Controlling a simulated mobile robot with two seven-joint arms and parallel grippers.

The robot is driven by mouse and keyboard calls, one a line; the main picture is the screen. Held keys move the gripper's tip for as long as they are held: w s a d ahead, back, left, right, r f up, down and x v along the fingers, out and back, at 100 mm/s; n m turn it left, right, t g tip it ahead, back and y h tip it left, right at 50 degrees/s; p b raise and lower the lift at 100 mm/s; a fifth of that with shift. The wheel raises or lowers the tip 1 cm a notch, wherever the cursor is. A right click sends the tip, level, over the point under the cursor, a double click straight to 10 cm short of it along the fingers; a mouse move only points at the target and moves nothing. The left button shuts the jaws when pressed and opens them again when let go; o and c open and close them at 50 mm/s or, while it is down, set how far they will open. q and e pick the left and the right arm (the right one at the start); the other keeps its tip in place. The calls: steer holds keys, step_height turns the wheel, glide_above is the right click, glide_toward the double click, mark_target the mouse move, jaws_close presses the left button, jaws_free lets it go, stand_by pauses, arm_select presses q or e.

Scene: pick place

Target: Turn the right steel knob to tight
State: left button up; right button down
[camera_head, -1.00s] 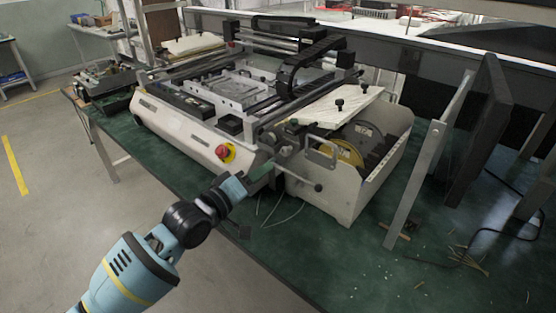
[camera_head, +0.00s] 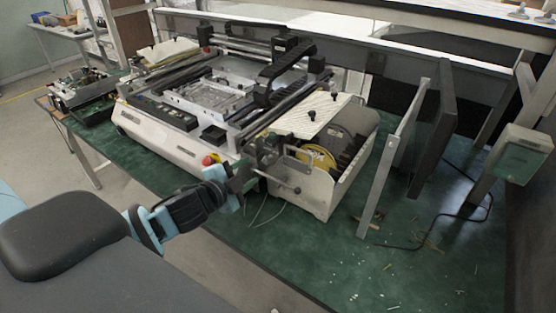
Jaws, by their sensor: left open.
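The machine (camera_head: 165,130) stands on the green table, with a pale front panel and a metal frame on top. At its near right corner are small metal fittings and a short rod with a rounded end (camera_head: 296,190). I cannot tell for sure which fitting is the right steel knob; it is small and partly hidden by my gripper. My left gripper (camera_head: 245,178) is open at that corner, just left of the rod. Whether its fingers touch anything is unclear. My right gripper is not in view.
A red emergency button (camera_head: 209,160) sits just behind my left gripper. A grey side housing (camera_head: 318,195) with a yellow reel (camera_head: 317,156) stands to the right. A metal post (camera_head: 392,165) rises further right. The green table top (camera_head: 345,275) is mostly clear at the front right.

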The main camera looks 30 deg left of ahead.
mark_target(265, 161)
arm_select(q)
steer(key=shift+f, duration=0.1)
steer(key=shift+x, duration=3.85)
jaws_close()
